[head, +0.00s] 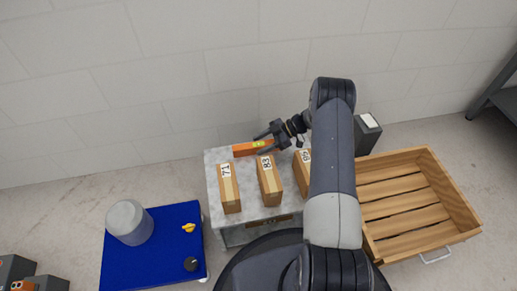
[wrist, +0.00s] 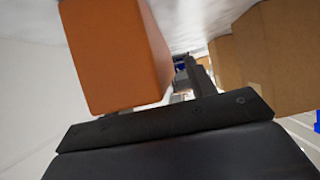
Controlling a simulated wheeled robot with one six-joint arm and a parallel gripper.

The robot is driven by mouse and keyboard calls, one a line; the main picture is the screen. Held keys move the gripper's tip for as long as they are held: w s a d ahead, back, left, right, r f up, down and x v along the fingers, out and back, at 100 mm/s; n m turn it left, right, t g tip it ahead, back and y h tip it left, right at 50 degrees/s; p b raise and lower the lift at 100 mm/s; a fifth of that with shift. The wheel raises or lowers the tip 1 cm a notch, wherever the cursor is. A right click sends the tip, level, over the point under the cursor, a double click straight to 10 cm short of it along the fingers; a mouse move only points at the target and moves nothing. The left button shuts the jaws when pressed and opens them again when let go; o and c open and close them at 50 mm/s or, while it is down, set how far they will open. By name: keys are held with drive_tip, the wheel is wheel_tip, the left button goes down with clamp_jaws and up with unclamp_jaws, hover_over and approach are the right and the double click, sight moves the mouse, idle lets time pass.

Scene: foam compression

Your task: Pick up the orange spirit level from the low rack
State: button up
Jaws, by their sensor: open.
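The orange spirit level (head: 243,150) lies along the back of the low rack's grey top (head: 217,158), behind the boxes. A yellow-green patch shows toward its right end. My gripper (head: 264,143) is open at the level's right end, its fingers pointing left. In the wrist view the level's orange end (wrist: 115,55) fills the upper left, close to the camera. One dark finger (wrist: 198,78) shows to the right of it; the other finger is not clearly visible there. I cannot tell whether either finger touches the level.
Boxes marked 71 (head: 229,190), 83 (head: 269,182) and a third (head: 301,175) stand in front of the level; tan boxes (wrist: 245,65) crowd the wrist view's right. A wall is behind. A wooden crate (head: 440,235) is right, a blue cart (head: 165,265) left.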

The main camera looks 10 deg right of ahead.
clamp_jaws()
idle(0.5)
